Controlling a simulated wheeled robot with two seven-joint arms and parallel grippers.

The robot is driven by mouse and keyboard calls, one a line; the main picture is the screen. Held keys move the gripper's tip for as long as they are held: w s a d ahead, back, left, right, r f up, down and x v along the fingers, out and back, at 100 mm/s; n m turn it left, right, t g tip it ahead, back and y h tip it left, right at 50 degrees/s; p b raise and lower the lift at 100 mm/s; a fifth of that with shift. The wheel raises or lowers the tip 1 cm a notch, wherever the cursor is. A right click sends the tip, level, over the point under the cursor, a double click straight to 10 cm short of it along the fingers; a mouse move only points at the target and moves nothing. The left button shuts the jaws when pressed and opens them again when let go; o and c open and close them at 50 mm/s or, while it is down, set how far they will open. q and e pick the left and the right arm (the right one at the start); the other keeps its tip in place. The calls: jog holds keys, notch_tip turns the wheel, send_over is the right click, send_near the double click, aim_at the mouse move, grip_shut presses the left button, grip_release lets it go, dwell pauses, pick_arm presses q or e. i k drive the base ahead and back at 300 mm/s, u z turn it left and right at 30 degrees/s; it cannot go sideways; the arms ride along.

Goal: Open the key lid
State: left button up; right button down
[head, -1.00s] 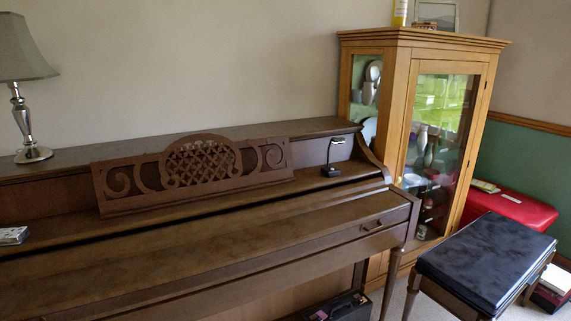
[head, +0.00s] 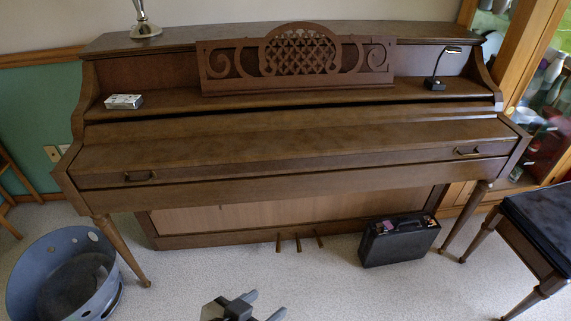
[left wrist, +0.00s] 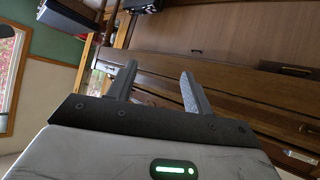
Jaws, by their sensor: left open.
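The brown key lid (head: 290,143) of the upright piano is shut, and the keys are hidden under it. Its front edge carries a dark handle at the left (head: 138,177) and a brass-coloured handle at the right (head: 468,152). My left gripper (head: 268,303) is at the bottom of the head view, in front of the piano and apart from the lid. In the left wrist view its two fingers (left wrist: 158,72) are spread with nothing between them. My right gripper is in neither current view.
A music stand (head: 300,60), a small desk lamp (head: 437,75) and a small box (head: 124,101) rest above the lid. A black case (head: 398,240) stands on the floor below. A round bin (head: 65,275) is at left, a black bench (head: 540,225) at right.

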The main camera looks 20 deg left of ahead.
aim_at(269, 143)
jog(key=u, duration=0.35)
jog(key=k, duration=0.45)
jog(key=u, duration=1.25)
jog(key=i, duration=0.45)
jog(key=z, duration=0.7)
jog(key=i, duration=0.8)
jog(key=z, duration=0.65)
